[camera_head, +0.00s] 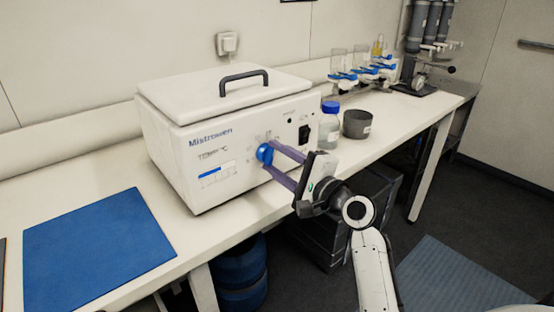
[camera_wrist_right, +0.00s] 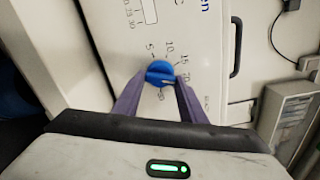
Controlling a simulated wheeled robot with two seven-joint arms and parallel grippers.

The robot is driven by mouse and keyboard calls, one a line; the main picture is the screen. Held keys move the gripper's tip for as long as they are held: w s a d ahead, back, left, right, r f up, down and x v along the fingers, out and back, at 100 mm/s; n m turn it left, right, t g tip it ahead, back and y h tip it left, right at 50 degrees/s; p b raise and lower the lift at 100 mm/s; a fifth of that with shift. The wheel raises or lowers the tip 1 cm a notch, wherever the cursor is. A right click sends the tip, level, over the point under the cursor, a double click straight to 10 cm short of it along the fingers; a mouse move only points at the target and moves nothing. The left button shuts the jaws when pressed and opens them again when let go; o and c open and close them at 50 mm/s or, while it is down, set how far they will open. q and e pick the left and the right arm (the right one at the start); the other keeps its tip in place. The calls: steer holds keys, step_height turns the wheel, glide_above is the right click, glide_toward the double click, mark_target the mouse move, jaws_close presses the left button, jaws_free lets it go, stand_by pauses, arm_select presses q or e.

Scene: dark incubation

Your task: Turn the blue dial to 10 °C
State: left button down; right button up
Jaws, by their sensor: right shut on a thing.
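The blue dial (camera_head: 265,153) is on the front panel of the white incubator box (camera_head: 168,166). My right gripper (camera_head: 270,159) reaches it from the right, its two purple fingers shut on the dial. In the right wrist view the dial (camera_wrist_right: 160,73) sits between the fingertips of my right gripper (camera_wrist_right: 160,82). Printed numbers ring it, with 5 and 10 above and 15 and 20 to the right. A pale mark on the dial seems to face lower right, near 20, but the fingers crowd that side. My left gripper is not in view.
A blue-capped bottle (camera_head: 329,127) and a dark grey pot (camera_head: 357,124) stand right of the box. A blue mat (camera_head: 98,245) lies on the bench at left.

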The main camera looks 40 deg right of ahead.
steer(key=n+p, duration=0.1)
steer(key=n, duration=1.1)
steer(key=shift+r, duration=0.2)
steer(key=shift+n+p, duration=0.75)
steer(key=shift+n, duration=1.05)
steer(key=shift+a, duration=0.1)
steer(key=o, duration=1.1)
steer(key=shift+c, duration=0.2)
